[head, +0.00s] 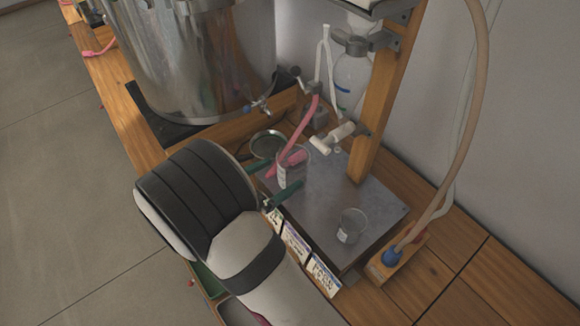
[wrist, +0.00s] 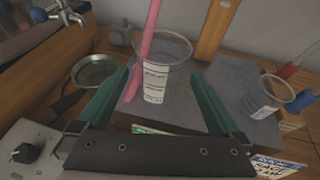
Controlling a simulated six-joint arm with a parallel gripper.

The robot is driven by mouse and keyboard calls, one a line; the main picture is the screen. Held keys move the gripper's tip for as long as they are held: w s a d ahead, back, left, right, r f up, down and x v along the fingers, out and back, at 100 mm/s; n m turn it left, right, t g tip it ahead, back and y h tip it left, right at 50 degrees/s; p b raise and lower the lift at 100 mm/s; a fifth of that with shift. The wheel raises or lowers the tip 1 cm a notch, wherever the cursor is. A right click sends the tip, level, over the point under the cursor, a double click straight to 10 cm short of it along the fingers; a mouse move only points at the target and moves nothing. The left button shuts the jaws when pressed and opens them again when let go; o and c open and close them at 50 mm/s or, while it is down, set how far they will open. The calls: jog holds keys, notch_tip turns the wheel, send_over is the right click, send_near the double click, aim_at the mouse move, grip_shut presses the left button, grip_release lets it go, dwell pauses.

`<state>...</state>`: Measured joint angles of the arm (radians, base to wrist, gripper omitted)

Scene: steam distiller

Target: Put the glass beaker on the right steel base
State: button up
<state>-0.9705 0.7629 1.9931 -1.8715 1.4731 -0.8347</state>
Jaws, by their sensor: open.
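A clear glass beaker (head: 293,168) with a white label stands on a grey steel surface (head: 335,205), and a pink hose hangs down at it. In the wrist view the beaker (wrist: 164,80) is between my green fingers. My gripper (wrist: 160,76) is open around it, with gaps visible at the sides. In the head view my gripper (head: 285,172) comes in from the lower left. A second, smaller-looking glass beaker (head: 352,226) stands toward the right end of the steel and also shows in the wrist view (wrist: 268,97). I cannot tell whether the steel is one plate or two.
A big shiny metal pot (head: 190,60) stands at the back left. A round strainer or dish (head: 268,143) lies behind my gripper. A wooden post (head: 382,100) rises behind the steel. Paper labels (head: 295,243) line its front edge. A tan hose (head: 465,150) descends at the right.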

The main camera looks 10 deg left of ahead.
jog(key=v, duration=0.6)
jog(key=s+d+r+m+g, duration=0.3)
jog(key=s+d+m+g, duration=0.15)
jog(key=d+m, duration=0.45)
jog(key=s+d+r+m+g, duration=0.25)
jog(key=d+m+g, duration=0.4)
jog(key=d, duration=0.35)
jog(key=s+a+r+m+y, duration=0.1)
jog(key=s+m+y, duration=0.8)
jog(key=m, duration=1)
jog(key=s, duration=0.4)
jog(key=shift+s+g+y, duration=0.25)
jog(key=shift+g+y, duration=0.05)
jog(key=shift+g, duration=0.1)
